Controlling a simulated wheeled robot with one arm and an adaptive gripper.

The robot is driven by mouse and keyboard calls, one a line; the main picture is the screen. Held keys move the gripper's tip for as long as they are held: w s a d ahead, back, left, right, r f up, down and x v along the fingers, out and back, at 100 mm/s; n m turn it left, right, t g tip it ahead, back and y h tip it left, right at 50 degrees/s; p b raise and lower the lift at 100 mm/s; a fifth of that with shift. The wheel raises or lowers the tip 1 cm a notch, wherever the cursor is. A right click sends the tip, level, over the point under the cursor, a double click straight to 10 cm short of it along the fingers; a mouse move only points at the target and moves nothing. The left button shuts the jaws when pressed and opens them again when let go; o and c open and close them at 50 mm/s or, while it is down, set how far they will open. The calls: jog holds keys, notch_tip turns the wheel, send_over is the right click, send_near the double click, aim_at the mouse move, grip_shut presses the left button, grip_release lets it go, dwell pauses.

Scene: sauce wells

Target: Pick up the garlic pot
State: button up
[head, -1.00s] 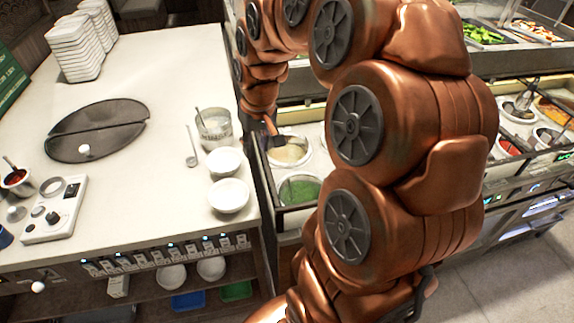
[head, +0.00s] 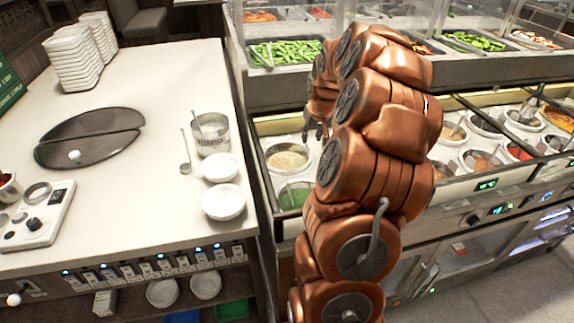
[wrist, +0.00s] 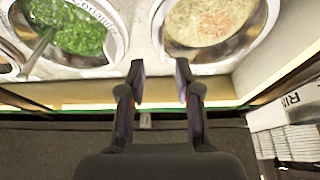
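A round metal-rimmed pot of pale beige minced stuff, which looks like garlic, (head: 288,157) sits in a well of the sauce counter in the head view. It shows in the wrist view (wrist: 210,22) at the top right, cut off by the frame edge. My gripper (wrist: 160,75) is open and empty, its two dark fingers apart. The fingertips appear just short of the counter's front edge, between the beige pot and a green one. In the head view my gripper (head: 317,133) is small, right of the beige pot and partly hidden by my arm.
A pot of chopped green herbs (wrist: 72,28) with a spoon sits left of the beige pot. The white worktop (head: 130,190) holds white bowls (head: 222,185) and a metal container (head: 211,134). More sauce wells (head: 480,160) lie right of my arm.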

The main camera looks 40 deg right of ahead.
jog(key=shift+w+p+x, duration=0.2)
jog(key=shift+p+x, duration=0.5)
jog(key=shift+x, duration=2.05)
grip_shut()
